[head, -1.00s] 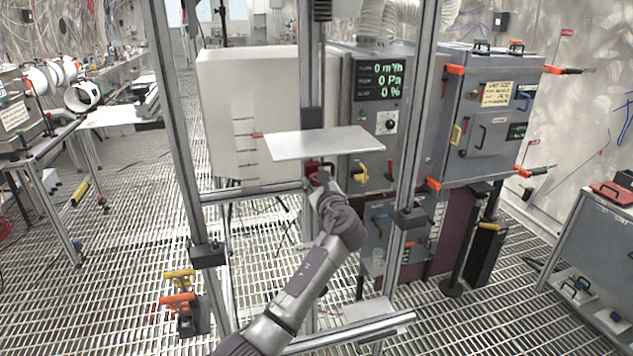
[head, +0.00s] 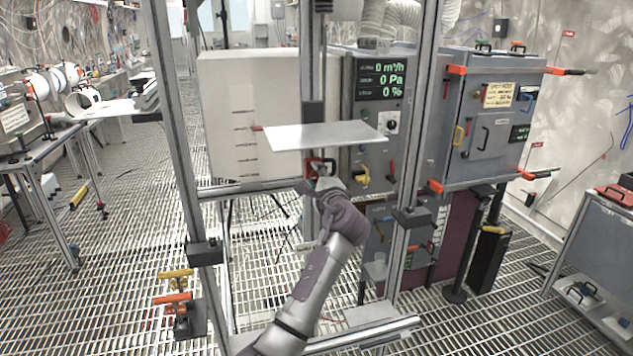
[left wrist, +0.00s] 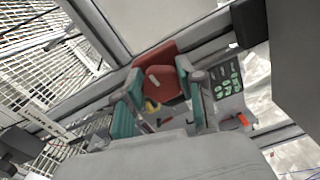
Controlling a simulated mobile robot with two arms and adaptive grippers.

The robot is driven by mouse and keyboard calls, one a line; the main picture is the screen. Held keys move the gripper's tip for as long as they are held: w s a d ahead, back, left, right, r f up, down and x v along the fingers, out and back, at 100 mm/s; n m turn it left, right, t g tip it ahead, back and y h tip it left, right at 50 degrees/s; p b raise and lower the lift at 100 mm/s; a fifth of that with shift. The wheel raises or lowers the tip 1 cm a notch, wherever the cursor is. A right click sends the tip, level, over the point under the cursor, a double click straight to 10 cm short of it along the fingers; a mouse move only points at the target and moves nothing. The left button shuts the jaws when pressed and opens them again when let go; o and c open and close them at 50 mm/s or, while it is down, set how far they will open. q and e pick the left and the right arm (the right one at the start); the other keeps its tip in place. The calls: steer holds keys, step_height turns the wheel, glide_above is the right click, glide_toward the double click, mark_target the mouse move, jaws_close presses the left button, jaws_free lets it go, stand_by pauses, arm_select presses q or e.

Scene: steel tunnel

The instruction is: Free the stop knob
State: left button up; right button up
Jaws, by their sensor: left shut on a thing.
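The red stop knob (left wrist: 162,84) shows in the left wrist view between the two teal-padded fingers of my left gripper (left wrist: 163,100), which is shut on it. In the head view, a small red piece (head: 318,164) sits just under the pale flat plate (head: 325,136) on the upright metal frame. My left gripper (head: 322,180) reaches it there from below and in front. The fingers are small and partly hidden by my wrist in the head view, so how the knob is seated cannot be told. My right gripper is in neither view.
Metal uprights (head: 410,150) of the frame stand on both sides of my arm. Behind are a white box (head: 225,110), a panel with green readouts (head: 382,80) and a grey cabinet (head: 490,120). Orange and yellow handles (head: 175,298) stand at the lower left. The grated floor at left is largely open.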

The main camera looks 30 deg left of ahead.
arm_select(q)
steer(key=shift+n, duration=0.5)
steer(key=o, duration=1.2)
steer(key=shift+c, duration=0.2)
steer(key=v, duration=1.2)
